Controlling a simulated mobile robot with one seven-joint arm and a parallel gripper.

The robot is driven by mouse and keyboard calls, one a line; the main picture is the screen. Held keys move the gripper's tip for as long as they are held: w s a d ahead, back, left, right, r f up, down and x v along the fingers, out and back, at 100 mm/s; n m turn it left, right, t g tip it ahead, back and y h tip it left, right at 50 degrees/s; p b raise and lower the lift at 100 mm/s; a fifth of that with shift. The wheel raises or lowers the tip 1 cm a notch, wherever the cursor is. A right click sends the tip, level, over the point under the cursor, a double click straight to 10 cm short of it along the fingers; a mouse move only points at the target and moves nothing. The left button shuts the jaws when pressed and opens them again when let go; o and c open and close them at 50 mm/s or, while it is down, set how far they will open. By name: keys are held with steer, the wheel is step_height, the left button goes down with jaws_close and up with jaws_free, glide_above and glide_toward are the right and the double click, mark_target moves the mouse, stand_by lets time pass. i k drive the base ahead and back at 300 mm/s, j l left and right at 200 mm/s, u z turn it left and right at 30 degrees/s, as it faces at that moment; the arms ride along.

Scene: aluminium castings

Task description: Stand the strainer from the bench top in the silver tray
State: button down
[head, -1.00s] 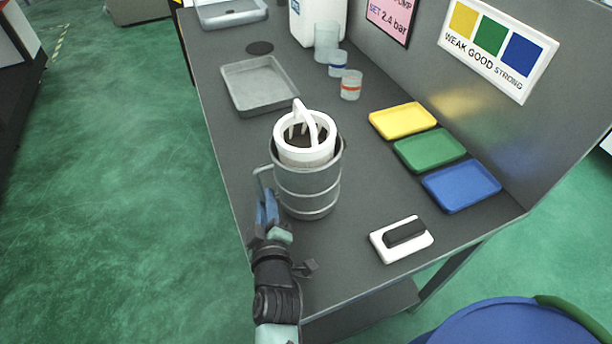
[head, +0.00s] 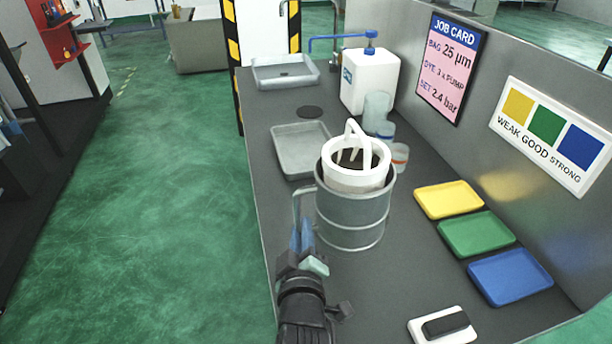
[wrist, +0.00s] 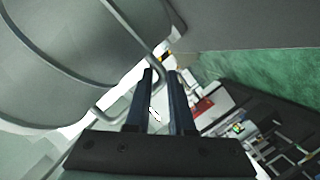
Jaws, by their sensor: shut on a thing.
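The strainer is a grey ribbed metal cylinder (head: 352,222) with a side handle. A white basket (head: 357,178) with a looped top handle sits inside its open top. It is upright and appears raised above the bench top (head: 400,275). My gripper (head: 302,238) is at its left side, shut on the side handle. In the wrist view the two fingers (wrist: 160,95) are at the bent handle (wrist: 142,38), with the cylinder wall (wrist: 65,55) at upper left. The silver tray (head: 283,162), shallow and apparently empty, lies behind the strainer, which hides its right front corner.
Yellow (head: 449,199), green (head: 475,233) and blue (head: 510,276) trays lie at right. A second grey tray (head: 285,73) is at the far end. A white block (head: 442,327) lies in front.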

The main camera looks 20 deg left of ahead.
mark_target(296, 153)
steer(key=i+j+z, duration=0.1)
steer(key=j, duration=0.2)
steer(key=i+j+z, duration=0.1)
steer(key=i+j, duration=0.15)
steer(key=i+j+z, duration=0.1)
steer(key=j, duration=0.35)
steer(key=i+j, duration=0.15)
steer(key=j, duration=0.2)
steer(key=i+j+z, duration=0.15)
steer(key=j, duration=0.2)
steer(key=i+j+z, duration=0.1)
steer(key=j, duration=0.25)
